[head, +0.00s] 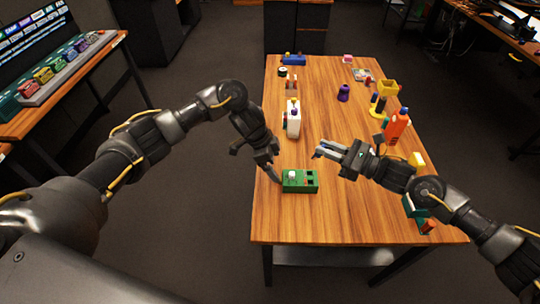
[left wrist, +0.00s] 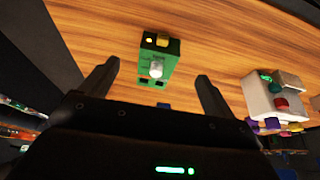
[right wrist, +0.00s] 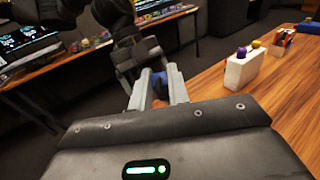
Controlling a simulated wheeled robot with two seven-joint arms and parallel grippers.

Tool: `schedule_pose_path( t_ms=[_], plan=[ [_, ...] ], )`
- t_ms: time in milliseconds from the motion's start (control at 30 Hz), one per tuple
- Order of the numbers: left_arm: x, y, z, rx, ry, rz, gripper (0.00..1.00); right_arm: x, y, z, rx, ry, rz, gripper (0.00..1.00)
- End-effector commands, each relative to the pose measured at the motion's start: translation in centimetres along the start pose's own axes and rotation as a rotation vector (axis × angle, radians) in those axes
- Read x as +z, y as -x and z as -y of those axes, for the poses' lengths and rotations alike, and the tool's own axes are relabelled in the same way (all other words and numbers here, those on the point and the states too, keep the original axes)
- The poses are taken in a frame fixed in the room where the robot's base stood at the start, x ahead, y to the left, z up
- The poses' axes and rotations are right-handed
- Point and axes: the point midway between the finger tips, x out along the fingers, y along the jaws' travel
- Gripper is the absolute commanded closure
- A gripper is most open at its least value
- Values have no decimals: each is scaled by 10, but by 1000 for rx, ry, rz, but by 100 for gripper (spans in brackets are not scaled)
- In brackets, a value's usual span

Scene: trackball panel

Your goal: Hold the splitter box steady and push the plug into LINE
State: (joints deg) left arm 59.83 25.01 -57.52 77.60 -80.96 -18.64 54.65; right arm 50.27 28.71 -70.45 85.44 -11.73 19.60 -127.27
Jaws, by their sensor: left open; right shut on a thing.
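The green splitter box (head: 300,188) lies on the near part of the wooden table, with a pale knob on top and dark openings at its right side. It also shows in the left wrist view (left wrist: 172,48), ahead of and between the fingers. My left gripper (head: 271,166) is open at the box's left edge; whether a finger touches it I cannot tell. My right gripper (head: 319,151) is shut on a blue plug (right wrist: 174,74), above the table and apart from the box, behind and to its right. The fingers hide much of the plug. The LINE label is not readable.
A white block with knobs (head: 293,122) stands behind the box. An orange bottle (head: 397,126), a yellow bin (head: 388,87) and a purple item (head: 343,93) stand toward the right and back. The table (head: 340,222) is clear in front of the box.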

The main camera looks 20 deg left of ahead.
Motion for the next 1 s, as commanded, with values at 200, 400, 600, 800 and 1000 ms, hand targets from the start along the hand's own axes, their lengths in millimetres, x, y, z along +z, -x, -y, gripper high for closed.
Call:
schedule_pose_path(
  t_ms=[200, 400, 600, 800, 1000],
  plan=[
    [0, -42, 0, 2, 1, 1, 11, 0, 0, 0, 0, 0, 0, 100],
    [0, -69, 0, 1, 0, 0, 11, 0, 0, 0, 0, 0, 0, 100],
    [0, -81, 0, -1, -1, 0, 11, 0, 0, 0, 0, 0, 0, 100],
    [0, -82, 1, -2, -1, -1, 11, 0, 0, 0, 0, 0, 0, 100],
    [0, -82, 0, -2, -1, -1, 27, 0, 0, 0, 0, 0, 0, 100]
  ],
)
